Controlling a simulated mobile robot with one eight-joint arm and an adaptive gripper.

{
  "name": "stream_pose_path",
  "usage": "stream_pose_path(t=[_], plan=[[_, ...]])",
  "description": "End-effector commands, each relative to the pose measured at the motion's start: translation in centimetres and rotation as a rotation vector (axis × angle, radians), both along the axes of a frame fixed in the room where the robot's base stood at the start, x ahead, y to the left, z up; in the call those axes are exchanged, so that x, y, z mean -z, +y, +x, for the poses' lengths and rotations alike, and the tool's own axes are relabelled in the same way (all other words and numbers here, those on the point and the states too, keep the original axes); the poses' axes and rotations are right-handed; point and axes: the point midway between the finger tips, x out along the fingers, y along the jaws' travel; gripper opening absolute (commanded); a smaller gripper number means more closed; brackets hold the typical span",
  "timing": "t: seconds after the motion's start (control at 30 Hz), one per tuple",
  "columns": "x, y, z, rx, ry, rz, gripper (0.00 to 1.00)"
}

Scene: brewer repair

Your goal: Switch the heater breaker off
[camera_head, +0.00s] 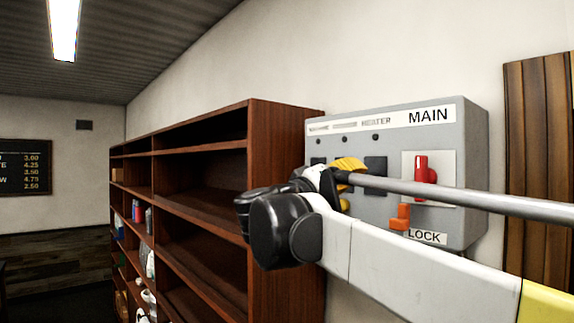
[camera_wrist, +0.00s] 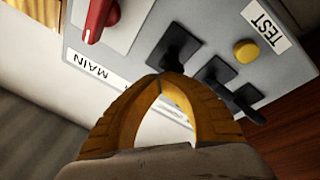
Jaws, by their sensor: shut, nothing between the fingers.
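The grey breaker panel (camera_head: 470,150) is on the wall at the right, with a row of black switches under small labels. The heater breaker (camera_head: 376,172), under the HEATER label (camera_head: 376,121), is partly covered by my arm. In the wrist view, the picture turned over, it is the black switch (camera_wrist: 176,48) nearest the red main switch. My gripper (camera_wrist: 162,80) is shut and empty, its yellow fingertips at this breaker's lower edge in the picture. I cannot tell whether they touch it. My gripper (camera_head: 350,164) also shows before the panel in the head view. The lever's position is unclear.
The red main switch (camera_head: 422,168) and orange lock (camera_head: 400,218) are right of the breakers. Two more black switches (camera_wrist: 216,72) (camera_wrist: 243,98) and a yellow TEST button (camera_wrist: 246,51) are close by. A brown shelf (camera_head: 288,150) stands left of the panel.

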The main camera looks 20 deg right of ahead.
Motion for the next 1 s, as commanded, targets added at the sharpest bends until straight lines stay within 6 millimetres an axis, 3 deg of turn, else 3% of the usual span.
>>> stream_pose_path(t=[0.27,0.8,1.0], plan=[[-0.4,1.2,-0.4,-0.003,0.0,0.0,0.0],[-0.4,6.7,-2.3,-0.004,0.0,0.0,0.0],[-0.3,7.6,-2.7,-0.002,0.0,0.001,0.0]])
